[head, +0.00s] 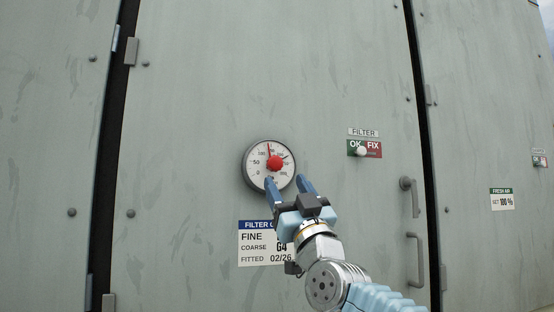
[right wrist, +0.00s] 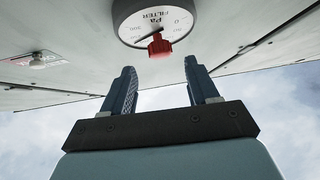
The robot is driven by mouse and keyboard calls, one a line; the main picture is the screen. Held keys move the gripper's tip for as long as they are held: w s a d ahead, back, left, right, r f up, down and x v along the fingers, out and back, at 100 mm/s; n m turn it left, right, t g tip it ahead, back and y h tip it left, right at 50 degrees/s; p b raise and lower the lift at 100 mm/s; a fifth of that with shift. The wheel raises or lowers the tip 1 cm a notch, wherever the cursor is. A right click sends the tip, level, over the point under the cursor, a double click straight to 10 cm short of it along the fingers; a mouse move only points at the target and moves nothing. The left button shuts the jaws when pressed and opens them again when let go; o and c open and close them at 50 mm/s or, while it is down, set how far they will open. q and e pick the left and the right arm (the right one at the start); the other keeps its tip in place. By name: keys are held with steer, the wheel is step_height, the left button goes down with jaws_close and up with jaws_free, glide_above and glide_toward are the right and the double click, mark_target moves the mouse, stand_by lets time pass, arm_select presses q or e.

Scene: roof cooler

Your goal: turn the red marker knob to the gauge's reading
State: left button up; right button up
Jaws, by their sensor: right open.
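The round gauge (head: 248,176) is mounted on a grey-green door panel, with a white dial and dark rim. The red marker knob (head: 275,162) sits at its centre. A thin red marker line points up, slightly left, on the dial; a dark needle seems to point to the upper right. My right gripper (head: 287,181) is open just below the knob, its fingertips overlapping the dial's lower edge in the head view. In the right wrist view the knob (right wrist: 159,46) lies beyond the gap between the open fingertips (right wrist: 160,68), apart from both. My left gripper is not in view.
A filter label (head: 258,250) is below the gauge, partly hidden by my right gripper. A FILTER OK/FIX plate with a white knob (head: 361,151) is to the right. Door handles (head: 413,197) stick out farther right. A FRESH AIR label (head: 502,199) is on the neighbouring panel.

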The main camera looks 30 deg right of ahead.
mark_target(276, 167)
steer(key=p+x, duration=0.2)
steer(key=x, duration=0.4)
steer(key=c, duration=1)
steer(key=shift+h, duration=0.3)
